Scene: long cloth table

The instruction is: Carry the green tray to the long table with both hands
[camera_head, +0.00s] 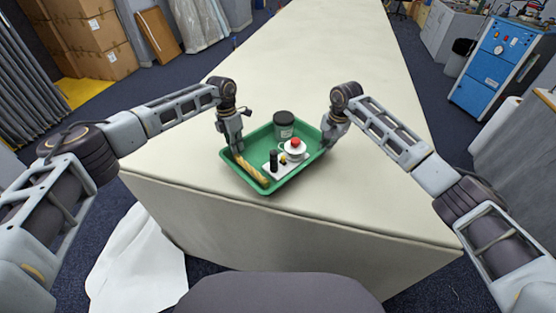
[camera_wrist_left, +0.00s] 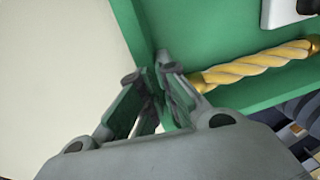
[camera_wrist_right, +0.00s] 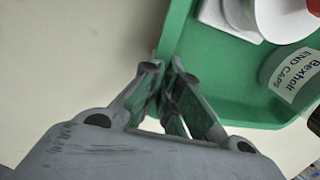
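The green tray (camera_head: 262,143) is over the near end of the long cloth-covered table (camera_head: 320,60), inside its front edge. I cannot tell whether it touches the cloth. My left gripper (camera_head: 236,148) is shut on the tray's left wall; the wall also shows in the left wrist view (camera_wrist_left: 140,35). My right gripper (camera_head: 327,138) is shut on the right wall.
The table runs clear far beyond the tray. A white cloth or bag (camera_head: 138,262) lies on the floor at front left. Cardboard boxes (camera_head: 95,40) stand at back left. A blue cabinet (camera_head: 495,65) and a dark bin (camera_head: 459,55) stand at right.

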